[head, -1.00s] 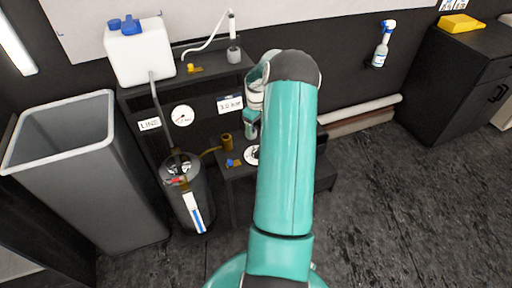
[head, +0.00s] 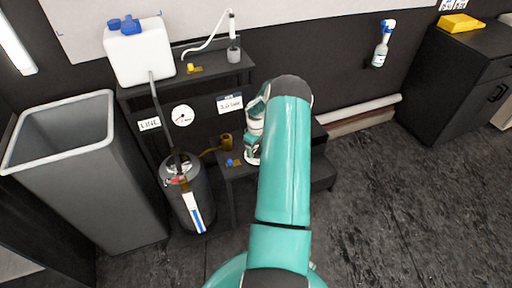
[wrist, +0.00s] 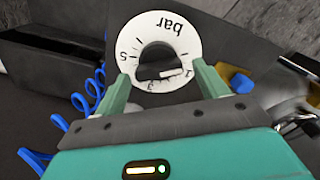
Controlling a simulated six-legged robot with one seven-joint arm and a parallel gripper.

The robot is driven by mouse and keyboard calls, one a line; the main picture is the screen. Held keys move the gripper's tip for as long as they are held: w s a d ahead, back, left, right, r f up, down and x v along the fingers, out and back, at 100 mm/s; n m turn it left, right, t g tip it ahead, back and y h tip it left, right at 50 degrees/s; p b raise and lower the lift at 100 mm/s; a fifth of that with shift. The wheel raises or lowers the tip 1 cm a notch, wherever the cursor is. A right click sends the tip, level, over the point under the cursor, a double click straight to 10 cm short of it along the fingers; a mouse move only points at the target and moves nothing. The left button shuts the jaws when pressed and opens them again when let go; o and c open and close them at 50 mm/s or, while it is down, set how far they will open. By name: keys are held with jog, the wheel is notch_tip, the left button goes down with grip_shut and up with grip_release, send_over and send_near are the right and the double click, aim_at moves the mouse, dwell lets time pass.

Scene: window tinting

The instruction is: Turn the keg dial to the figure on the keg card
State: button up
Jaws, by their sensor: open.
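The keg dial (wrist: 158,22) shows in the wrist view as a white disc marked "bar" with figures, seen upside down. Its black knob (wrist: 155,55) has a white pointer turned toward the side of the 1. My gripper (wrist: 161,77) is open, with one green finger on each side of the knob; I cannot tell whether they touch it. In the head view only an edge of the dial (head: 252,160) shows below my gripper. The keg card (head: 230,103) hangs on the dark panel; its figure is too small to read surely. The dark keg (head: 183,200) stands left of the dial.
A grey bin (head: 75,175) stands at the left. A white jug (head: 140,55) sits on the shelf above a round gauge (head: 182,116) and a LINE label (head: 149,124). A brass fitting (head: 226,142) is near the dial. The floor at right is clear.

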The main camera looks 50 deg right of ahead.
jog(key=c, duration=1)
